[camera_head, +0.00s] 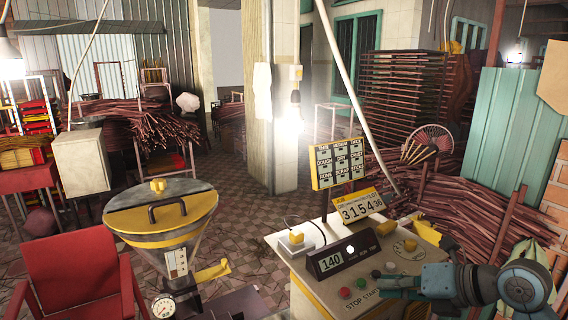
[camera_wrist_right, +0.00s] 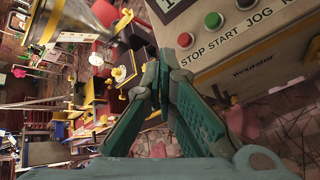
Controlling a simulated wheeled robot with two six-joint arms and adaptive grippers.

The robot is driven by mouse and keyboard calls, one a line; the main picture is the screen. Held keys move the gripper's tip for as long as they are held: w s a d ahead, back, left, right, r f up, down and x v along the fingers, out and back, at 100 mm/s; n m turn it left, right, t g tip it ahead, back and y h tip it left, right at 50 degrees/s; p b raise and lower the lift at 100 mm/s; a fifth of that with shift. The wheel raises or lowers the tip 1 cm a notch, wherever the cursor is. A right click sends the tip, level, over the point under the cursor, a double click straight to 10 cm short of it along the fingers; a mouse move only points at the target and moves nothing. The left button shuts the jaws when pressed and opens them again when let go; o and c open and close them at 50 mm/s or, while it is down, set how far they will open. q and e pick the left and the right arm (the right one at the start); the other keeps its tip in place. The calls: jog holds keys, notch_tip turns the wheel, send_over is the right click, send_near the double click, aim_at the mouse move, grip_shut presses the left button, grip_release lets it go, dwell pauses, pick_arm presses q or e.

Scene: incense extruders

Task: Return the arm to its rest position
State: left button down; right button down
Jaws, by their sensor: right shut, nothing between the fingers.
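My right arm comes in from the lower right of the head view. Its gripper (camera_head: 393,286) is at the front of the control console (camera_head: 300,272), near the row of buttons. In the right wrist view the gripper's green fingers (camera_wrist_right: 160,68) come together at the tips with nothing between them. The console's red button (camera_wrist_right: 185,40) and green button (camera_wrist_right: 214,20) lie just beyond the fingertips, with a visible gap from them. My left arm and gripper do not show.
The console carries a "140" display (camera_head: 331,262) and a "31543.6" counter (camera_head: 358,206). A yellow-lidded hopper (camera_head: 160,222) stands left of it, with a red chair (camera_head: 75,270) further left. Bundles of dark sticks (camera_head: 470,215) fill the right. Tiled floor (camera_head: 245,220) lies open behind the hopper.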

jog(key=s+a+r+m+t+y, duration=0.4)
jog(key=a+r+t+y, duration=0.3)
jog(key=r+y, duration=0.3)
jog(key=d+f+m+t+h, duration=0.1)
jog(key=d+m+t+h, duration=0.85)
jog(key=m+h, duration=0.7)
jog(key=d+f+m+g+h, duration=0.5)
jog(key=d+f+m+h, duration=0.1)
jog(key=f+m, duration=0.3)
jog(key=s+d+f+m+g, duration=0.2)
jog(key=s+f+m+g, duration=0.35)
jog(key=f, duration=0.85)
jog(key=s+a+f+g+y, duration=0.2)
jog(key=s+a+f+g, duration=0.25)
jog(key=s+f, duration=0.45)
jog(key=s+a+f+g+y, duration=0.25)
jog(key=s+f+g, duration=0.35)
jog(key=s, duration=0.4)
notch_tip(320, 180, down, 18)
jog(key=s+d+g, duration=0.1)
jog(key=s+d, duration=0.1)
jog(key=s+f+g, duration=0.1)
jog(key=s+f, duration=1.2)
jog(key=shift+s+d+h, duration=0.25)
jog(key=shift+s+h, duration=0.05)
jog(key=shift+h, duration=0.1)
